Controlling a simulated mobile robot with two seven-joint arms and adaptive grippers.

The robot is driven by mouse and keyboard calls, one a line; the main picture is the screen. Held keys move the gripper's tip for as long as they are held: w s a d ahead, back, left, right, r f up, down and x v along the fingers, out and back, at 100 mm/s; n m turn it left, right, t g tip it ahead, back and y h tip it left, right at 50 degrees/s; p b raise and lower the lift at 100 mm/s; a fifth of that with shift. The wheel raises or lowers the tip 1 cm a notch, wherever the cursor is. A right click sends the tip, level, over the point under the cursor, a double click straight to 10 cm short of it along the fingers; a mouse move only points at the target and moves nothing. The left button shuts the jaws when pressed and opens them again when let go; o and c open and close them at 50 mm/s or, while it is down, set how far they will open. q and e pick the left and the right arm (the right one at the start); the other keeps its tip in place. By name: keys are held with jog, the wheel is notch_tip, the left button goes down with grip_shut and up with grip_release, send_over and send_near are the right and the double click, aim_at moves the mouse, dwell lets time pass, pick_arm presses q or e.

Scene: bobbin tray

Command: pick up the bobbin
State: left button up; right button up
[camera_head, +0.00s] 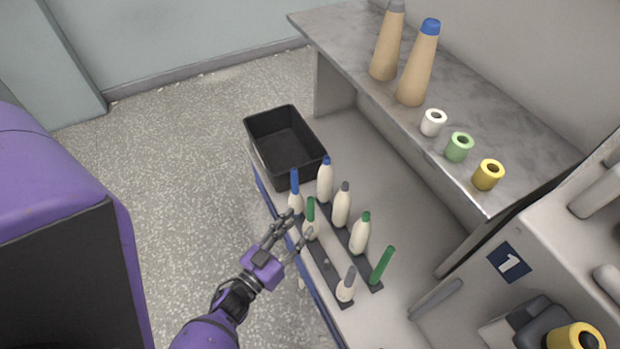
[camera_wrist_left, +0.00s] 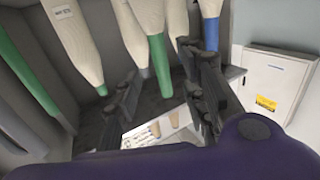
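Several cream bobbins stand in two rows on dark peg strips (camera_head: 329,270) on the grey bench. In the front row are a blue-topped bobbin (camera_head: 295,202), a green-topped bobbin (camera_head: 311,229) and a grey-topped bobbin (camera_head: 346,291). Behind are a blue-topped bobbin (camera_head: 325,183), a grey-topped one (camera_head: 341,207) and a green-topped one (camera_head: 359,237). My left gripper (camera_head: 299,224) is open beside the front green-topped bobbin. In the left wrist view, a green-tipped bobbin (camera_wrist_left: 152,30) appears between the spread fingers (camera_wrist_left: 162,85); contact cannot be told. My right gripper is out of view.
A bare green tube (camera_head: 381,265) stands at the back row's near end. A black bin (camera_head: 285,145) sits beyond the rows. A raised shelf (camera_head: 460,110) holds two tall tan cones and three small spools. A machine marked 1 (camera_head: 510,262) stands at right.

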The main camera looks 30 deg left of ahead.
aim_at(308, 212)
pick_arm(q)
jog(key=w, duration=0.4)
jog(key=w+r, duration=0.1)
jog(key=shift+w+d, duration=0.1)
jog(key=shift+w, duration=0.3)
jog(key=shift+w+f, duration=0.1)
jog(key=shift+w, duration=0.35)
grip_shut()
